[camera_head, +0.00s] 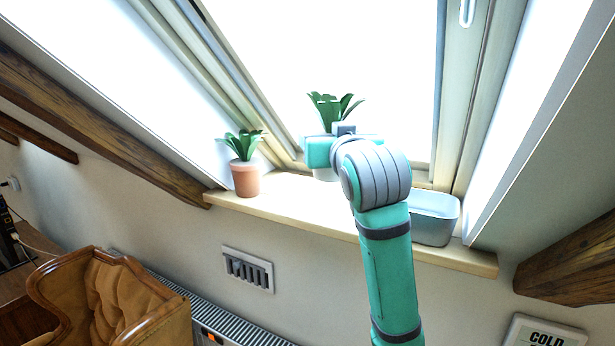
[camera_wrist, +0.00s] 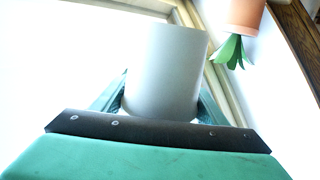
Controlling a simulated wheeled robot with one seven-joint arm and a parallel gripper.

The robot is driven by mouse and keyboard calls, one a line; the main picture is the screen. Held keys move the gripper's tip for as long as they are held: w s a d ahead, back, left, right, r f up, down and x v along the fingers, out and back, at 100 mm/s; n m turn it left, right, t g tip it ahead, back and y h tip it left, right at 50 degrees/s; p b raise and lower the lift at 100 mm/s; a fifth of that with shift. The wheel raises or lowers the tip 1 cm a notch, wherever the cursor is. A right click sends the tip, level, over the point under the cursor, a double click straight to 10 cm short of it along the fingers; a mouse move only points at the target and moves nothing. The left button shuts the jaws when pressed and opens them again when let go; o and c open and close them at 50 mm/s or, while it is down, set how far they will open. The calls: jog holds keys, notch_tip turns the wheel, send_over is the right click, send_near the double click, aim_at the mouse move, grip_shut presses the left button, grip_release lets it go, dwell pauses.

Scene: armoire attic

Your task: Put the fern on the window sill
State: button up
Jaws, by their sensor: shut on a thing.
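The fern (camera_head: 333,106), a green leafy plant in a pale pot, stands upright over the window sill (camera_head: 290,203) in front of the bright pane. My gripper (camera_wrist: 160,104) is shut on its pot; the wrist view shows the smooth grey-white pot (camera_wrist: 163,65) between the two teal fingers. In the head view my wrist hides most of the pot, with its lower part showing just below the gripper. I cannot tell whether its base touches the sill.
A second leafy plant in a terracotta pot (camera_head: 245,179) stands on the sill to the left. A grey-blue planter box (camera_head: 434,217) sits at the right. Bare sill shows between them. A tan armchair (camera_head: 105,300) and radiator (camera_head: 225,322) are below; sloped beams flank the window.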

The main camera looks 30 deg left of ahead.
jog(key=shift+w+a+f, duration=0.6)
jog(key=shift+a+f, duration=0.6)
jog(key=shift+f, duration=0.5)
jog(key=shift+w+a+f, duration=0.55)
jog(key=shift+a+f, duration=0.65)
jog(key=shift+f, duration=0.5)
jog(key=shift+w+a+f, duration=0.6)
jog(key=shift+a+f, duration=0.6)
jog(key=shift+f, duration=0.5)
jog(key=shift+f, duration=0.15)
jog(key=o, duration=1.7)
jog(key=shift+c, duration=0.2)
jog(key=shift+s+d, duration=0.1)
jog(key=v, duration=1.1)
jog(key=shift+s+d, duration=0.25)
